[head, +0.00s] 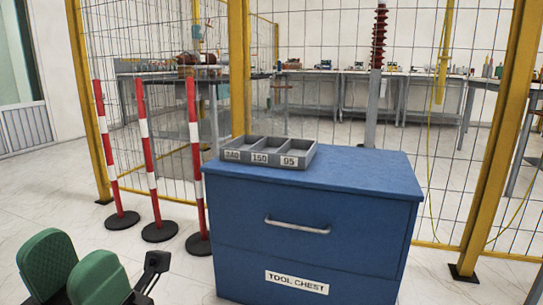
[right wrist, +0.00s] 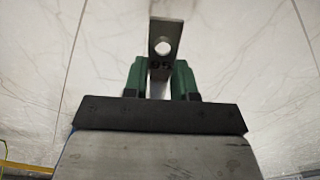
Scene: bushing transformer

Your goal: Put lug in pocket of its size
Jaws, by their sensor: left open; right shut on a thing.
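The lug (right wrist: 168,29) is a flat grey metal piece with a round hole, standing up from my right gripper (right wrist: 160,72) in the right wrist view. The right gripper's green fingers are shut on its lower part. A dark marking below the hole looks like 95, but it is small. In the head view, a grey tray (head: 269,161) sits on the blue tool chest (head: 345,172). Its three pockets are labelled 240, 150 and 95 from left to right and look empty. My left gripper (head: 72,268) is open at the lower left, away from the chest. My right gripper is outside the head view.
Three red-and-white posts (head: 150,170) on black bases stand left of the chest. A yellow-framed mesh fence (head: 240,75) runs behind it, with workbenches (head: 400,90) beyond. The chest top right of the tray is bare. In the right wrist view, pale floor surrounds the lug.

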